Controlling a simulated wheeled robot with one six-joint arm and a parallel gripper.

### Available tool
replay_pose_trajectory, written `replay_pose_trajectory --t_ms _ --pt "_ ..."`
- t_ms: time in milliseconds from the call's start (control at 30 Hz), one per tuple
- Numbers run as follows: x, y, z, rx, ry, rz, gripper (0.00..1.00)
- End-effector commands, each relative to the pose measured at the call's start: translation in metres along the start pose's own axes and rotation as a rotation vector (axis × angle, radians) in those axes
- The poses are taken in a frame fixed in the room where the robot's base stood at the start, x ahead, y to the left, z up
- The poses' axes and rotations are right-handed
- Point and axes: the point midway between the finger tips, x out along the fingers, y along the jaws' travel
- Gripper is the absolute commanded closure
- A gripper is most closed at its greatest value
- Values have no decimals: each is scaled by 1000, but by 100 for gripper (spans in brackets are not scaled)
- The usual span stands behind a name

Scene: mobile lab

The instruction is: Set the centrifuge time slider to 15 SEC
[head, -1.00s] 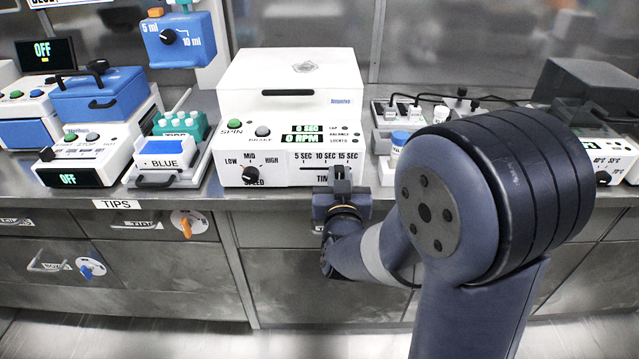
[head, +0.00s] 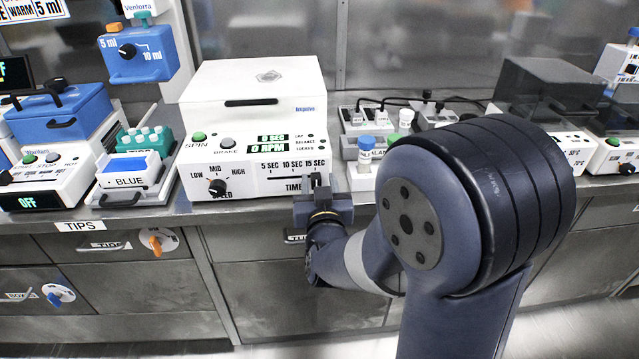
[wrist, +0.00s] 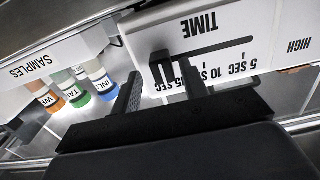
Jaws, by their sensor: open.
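The white centrifuge (head: 255,95) stands on the bench, with its time panel facing me. Its time slider track (head: 285,179) runs under the 5, 10 and 15 SEC marks. In the wrist view the track (wrist: 220,49) appears upside down, and the black slider knob (wrist: 159,60) is at the 15 SEC end. My gripper (wrist: 160,70) is open, with one finger on each side of the knob; I cannot tell whether either touches it. In the head view my gripper (head: 318,184) is in front of the track's right end and hides the knob.
The speed knob (head: 216,187) is left of the time slider. A rack of capped sample tubes (head: 366,152) stands close to the right of the centrifuge; it also shows in the wrist view (wrist: 45,60). The blue tip box (head: 130,172) is to the left.

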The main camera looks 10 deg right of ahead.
Motion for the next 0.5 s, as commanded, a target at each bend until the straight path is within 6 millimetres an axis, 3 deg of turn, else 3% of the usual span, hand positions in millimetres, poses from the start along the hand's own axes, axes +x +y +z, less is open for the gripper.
replay_pose_trajectory --t_ms 167,500 --pt "-15 -1 0 -1 -1 -4 58" --pt "-83 0 0 0 0 -3 58"
